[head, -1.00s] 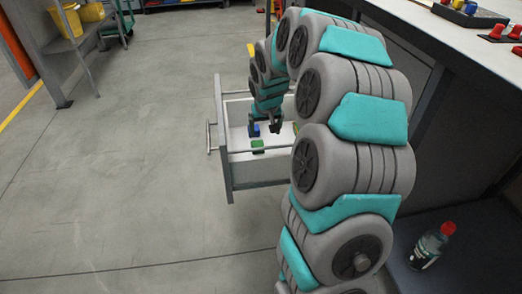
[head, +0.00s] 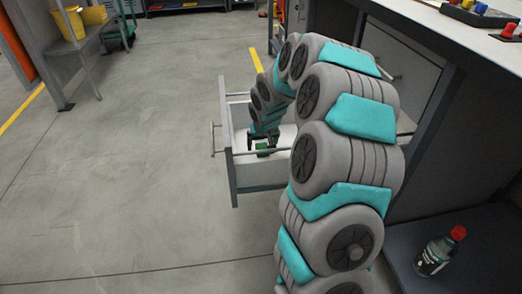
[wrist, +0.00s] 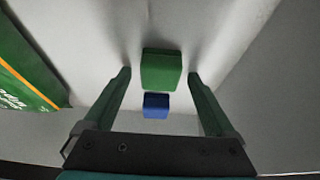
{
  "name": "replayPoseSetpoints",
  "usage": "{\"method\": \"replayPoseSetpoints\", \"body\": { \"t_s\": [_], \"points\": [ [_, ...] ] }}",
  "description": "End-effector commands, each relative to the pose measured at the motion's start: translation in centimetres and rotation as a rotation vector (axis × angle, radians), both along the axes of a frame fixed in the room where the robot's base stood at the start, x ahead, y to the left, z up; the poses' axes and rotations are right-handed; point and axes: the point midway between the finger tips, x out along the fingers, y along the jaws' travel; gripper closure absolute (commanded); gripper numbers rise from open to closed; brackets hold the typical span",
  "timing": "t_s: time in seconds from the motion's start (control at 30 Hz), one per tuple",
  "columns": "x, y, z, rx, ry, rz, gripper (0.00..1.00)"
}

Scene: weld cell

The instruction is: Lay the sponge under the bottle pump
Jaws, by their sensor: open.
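The open drawer (head: 261,177) holds a green block (head: 264,153), which also shows in the wrist view (wrist: 161,68), and a smaller blue block (wrist: 156,105). I cannot tell for sure which one is the sponge. My gripper (wrist: 159,74) is open and low in the drawer, one finger on each side of the green block, with gaps visible. In the head view my gripper (head: 262,141) partly hides the drawer's inside, and the blue block is hidden. A dark bottle with a red cap (head: 436,255) stands at the lower right; no pump is clear.
A green package with print (wrist: 25,70) lies at the drawer's left in the wrist view. The drawer's walls surround my gripper. A workbench (head: 455,30) with coloured controls is at the right. The floor to the left is open, with yellow bins (head: 70,22) far back.

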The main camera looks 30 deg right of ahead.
Motion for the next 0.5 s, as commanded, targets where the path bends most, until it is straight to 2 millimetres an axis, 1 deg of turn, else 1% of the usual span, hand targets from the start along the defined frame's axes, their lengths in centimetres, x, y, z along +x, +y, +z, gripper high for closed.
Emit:
{"method": "replayPoseSetpoints", "body": {
  "t_s": [0.07,0.1,0.5],
  "points": [
    [0.01,-0.01,0.09,0.000,-0.001,0.000,0.10],
    [0.01,-0.01,0.10,0.000,-0.001,0.000,0.12],
    [0.02,-0.01,0.14,0.000,-0.001,-0.001,0.57]
  ]
}}
